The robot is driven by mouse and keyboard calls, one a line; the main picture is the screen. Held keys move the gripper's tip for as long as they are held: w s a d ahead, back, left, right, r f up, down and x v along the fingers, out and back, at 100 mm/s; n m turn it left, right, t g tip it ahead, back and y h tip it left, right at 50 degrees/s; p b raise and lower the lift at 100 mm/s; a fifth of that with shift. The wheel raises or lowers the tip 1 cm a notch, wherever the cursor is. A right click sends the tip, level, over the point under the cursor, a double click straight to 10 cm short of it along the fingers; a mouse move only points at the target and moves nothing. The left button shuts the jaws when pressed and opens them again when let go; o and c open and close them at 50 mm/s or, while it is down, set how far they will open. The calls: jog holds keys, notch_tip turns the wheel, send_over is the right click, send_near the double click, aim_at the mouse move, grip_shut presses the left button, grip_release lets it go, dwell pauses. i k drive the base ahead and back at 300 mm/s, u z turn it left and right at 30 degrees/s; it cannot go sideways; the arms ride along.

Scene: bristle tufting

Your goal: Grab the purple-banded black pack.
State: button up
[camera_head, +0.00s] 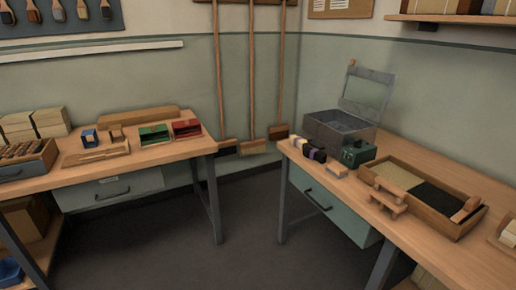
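On the near left corner of the right-hand bench (420,235) stands a short row of small dark packs. One black pack with a purple band (316,154) seems to be at the right end of this row, with a pale-banded one beside it. The packs are small here, so the exact edges between them are hard to tell. My gripper is not in view, and nothing is seen touching the packs.
Right of the packs are a dark green box (357,153) and an open grey metal box (340,128) with its lid up. A small pale block (338,170) lies in front. A wooden tray (455,228) is farther right. Open floor (250,225) separates this bench from the left bench (160,150).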

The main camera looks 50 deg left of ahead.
aim_at(312, 154)
jog(key=u, duration=1.3)
